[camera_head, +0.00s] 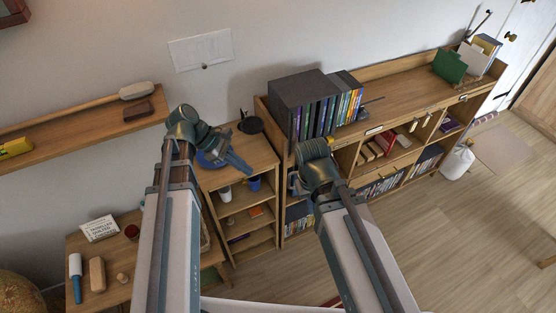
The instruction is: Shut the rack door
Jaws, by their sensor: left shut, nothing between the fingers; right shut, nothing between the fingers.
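A dark grey rack (299,87) stands on top of the long wooden shelf unit, with a row of upright DVD cases (322,115) showing at its front. I cannot make out its door clearly. My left gripper (238,164) is shut and empty, over the top of the lower wooden shelf, left of the rack and apart from it. My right gripper (294,184) is mostly hidden behind its own wrist, in front of the shelf unit and below the rack; it is shut with nothing visible in it.
The long shelf unit (400,82) holds books and more cases in its compartments; folders (450,66) stand at its far end. A black object (250,123) stands on the lower shelf, with cups (225,193) below. A wall shelf (78,127) is at left.

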